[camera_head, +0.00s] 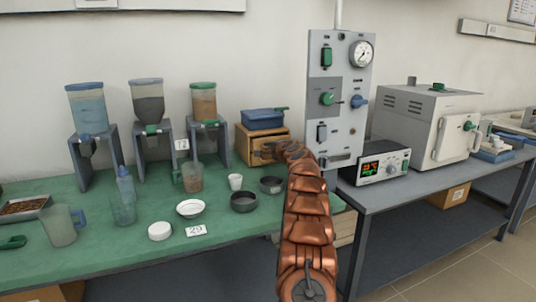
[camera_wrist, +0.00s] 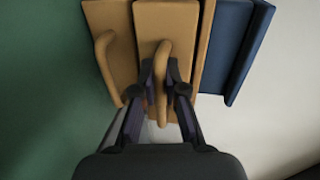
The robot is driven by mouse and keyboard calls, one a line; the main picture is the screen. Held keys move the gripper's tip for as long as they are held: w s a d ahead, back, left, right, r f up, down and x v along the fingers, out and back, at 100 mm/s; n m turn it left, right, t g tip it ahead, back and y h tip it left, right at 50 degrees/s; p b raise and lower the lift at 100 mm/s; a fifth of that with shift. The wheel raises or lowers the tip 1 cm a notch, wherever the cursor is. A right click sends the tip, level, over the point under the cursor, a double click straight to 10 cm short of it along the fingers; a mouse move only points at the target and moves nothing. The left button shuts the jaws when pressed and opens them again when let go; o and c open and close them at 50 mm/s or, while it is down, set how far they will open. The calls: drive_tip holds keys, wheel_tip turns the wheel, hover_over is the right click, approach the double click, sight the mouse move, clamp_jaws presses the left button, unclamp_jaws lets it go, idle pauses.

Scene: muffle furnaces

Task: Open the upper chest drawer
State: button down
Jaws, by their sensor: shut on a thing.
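The small wooden chest (camera_head: 245,146) stands at the back of the green table, partly hidden by my gripper (camera_head: 266,151). In the wrist view the chest appears turned on its side, with two tan drawer fronts. The upper drawer (camera_wrist: 181,28) is in the middle, beside the blue box (camera_wrist: 227,45). The lower drawer (camera_wrist: 122,35) is at the left, with a curved handle (camera_wrist: 104,66) that is free. My gripper (camera_wrist: 162,80) is shut on the upper drawer's handle (camera_wrist: 163,58). I cannot tell whether this drawer stands out from the chest.
The blue box (camera_head: 263,119) sits on the chest. Dispensers (camera_head: 148,103), a white cup (camera_head: 235,182), dark bowls (camera_head: 244,201) and a white bowl (camera_head: 190,208) stand left of my arm. A grey control panel (camera_head: 345,85) rises close on its right.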

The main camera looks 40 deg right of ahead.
drive_tip(key=f+b+v, duration=0.2)
drive_tip(key=b+v, duration=0.7)
drive_tip(key=v, duration=0.1)
drive_tip(key=shift+s, duration=0.2)
idle(0.4)
drive_tip(key=c, duration=1.5)
unclamp_jaws()
drive_tip(key=shift+w, duration=0.1)
drive_tip(key=shift+a, duration=0.1)
